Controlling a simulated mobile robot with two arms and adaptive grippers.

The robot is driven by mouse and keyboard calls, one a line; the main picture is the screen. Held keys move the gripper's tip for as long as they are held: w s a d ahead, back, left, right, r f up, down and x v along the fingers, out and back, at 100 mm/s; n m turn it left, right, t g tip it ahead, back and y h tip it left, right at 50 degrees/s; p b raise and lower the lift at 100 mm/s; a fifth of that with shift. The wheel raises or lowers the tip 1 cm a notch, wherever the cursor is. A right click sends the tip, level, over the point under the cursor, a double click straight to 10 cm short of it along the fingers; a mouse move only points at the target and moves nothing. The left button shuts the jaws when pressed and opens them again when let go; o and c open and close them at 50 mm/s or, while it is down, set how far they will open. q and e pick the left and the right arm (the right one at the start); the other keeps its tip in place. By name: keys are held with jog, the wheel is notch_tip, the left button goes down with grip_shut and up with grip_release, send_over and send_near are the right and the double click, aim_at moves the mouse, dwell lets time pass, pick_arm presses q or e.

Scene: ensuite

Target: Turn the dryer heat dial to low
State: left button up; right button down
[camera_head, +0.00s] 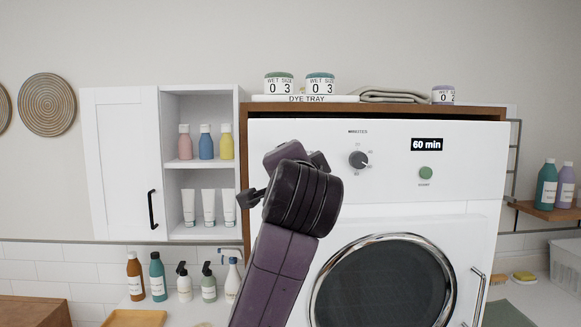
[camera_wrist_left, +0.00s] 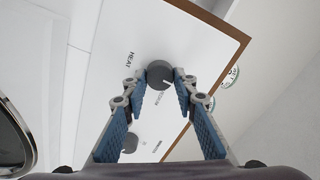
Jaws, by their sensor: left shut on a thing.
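The white dryer (camera_head: 470,190) stands in a wooden surround in the head view. Its heat dial (camera_wrist_left: 159,72), dark and round beside the printed word HEAT, lies between the fingertips of my left gripper (camera_wrist_left: 161,83) in the left wrist view. The gripper is shut on this dial. A short light pointer mark shows on its face; the setting marks around it are not readable. In the head view my left wrist hides the heat dial and the fingers. The minutes dial (camera_head: 358,159) is to the right of my wrist. My right gripper is out of view.
A 60 min display (camera_head: 426,144) and a green start button (camera_head: 425,173) are on the panel's right. The round door (camera_head: 383,285) is below. An open white cabinet (camera_head: 200,165) with bottles is left of the dryer. A dye tray (camera_head: 305,98) with jars lies on top.

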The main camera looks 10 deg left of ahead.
pick_arm(q)
jog(key=shift+f+n, duration=0.15)
jog(key=shift+n, duration=0.25)
jog(key=o, duration=1.2)
jog(key=shift+c, duration=0.2)
jog(key=v, duration=1.2)
